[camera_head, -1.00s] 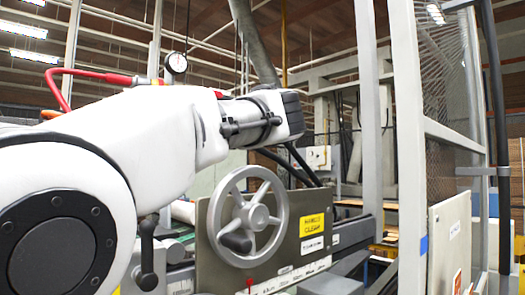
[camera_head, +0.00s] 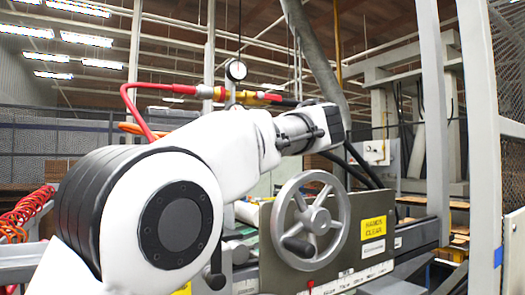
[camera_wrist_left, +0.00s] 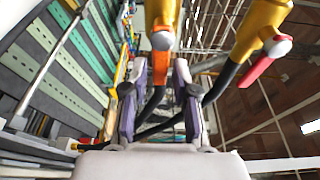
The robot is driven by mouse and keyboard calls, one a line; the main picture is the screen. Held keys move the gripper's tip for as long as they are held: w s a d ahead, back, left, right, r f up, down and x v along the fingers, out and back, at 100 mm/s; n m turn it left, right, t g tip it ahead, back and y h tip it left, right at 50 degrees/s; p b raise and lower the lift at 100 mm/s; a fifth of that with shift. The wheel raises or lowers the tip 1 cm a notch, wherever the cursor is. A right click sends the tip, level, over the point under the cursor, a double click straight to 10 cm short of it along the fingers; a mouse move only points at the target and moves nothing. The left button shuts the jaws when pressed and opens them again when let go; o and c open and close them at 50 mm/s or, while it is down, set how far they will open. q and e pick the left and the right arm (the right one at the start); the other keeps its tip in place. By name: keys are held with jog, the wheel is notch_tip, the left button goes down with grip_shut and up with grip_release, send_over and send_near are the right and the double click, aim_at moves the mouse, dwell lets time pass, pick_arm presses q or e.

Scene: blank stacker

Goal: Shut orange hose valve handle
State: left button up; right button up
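In the left wrist view an orange valve handle (camera_wrist_left: 161,52) hangs below a brass valve body (camera_wrist_left: 163,13). It lies just beyond and between the fingertips of my left gripper (camera_wrist_left: 161,70). The fingers are apart with a gap between them; I cannot tell whether either touches the handle. A second brass valve (camera_wrist_left: 255,28) with a red handle (camera_wrist_left: 265,64) is to the right. In the head view the left gripper and the orange handle are hidden by my white arm. An orange hose (camera_head: 133,128) shows behind that arm. My right gripper is not in view.
A grey handwheel (camera_head: 311,221) on a panel (camera_head: 378,232) stands in front right. Dark hoses (camera_wrist_left: 155,105) pass near the fingers.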

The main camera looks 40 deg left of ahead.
pick_arm(q)
jog(key=s+a+f+m+g+p, duration=0.1)
jog(key=s+f+m+g+p, duration=0.15)
jog(key=m+p, duration=0.55)
jog(key=s+a+f+m+g+p, duration=0.1)
jog(key=m+g+p, duration=0.2)
jog(key=m+p, duration=0.5)
jog(key=v, duration=0.9)
jog(key=shift+d, duration=0.3)
dwell(1.2)
jog(key=shift+a, duration=0.1)
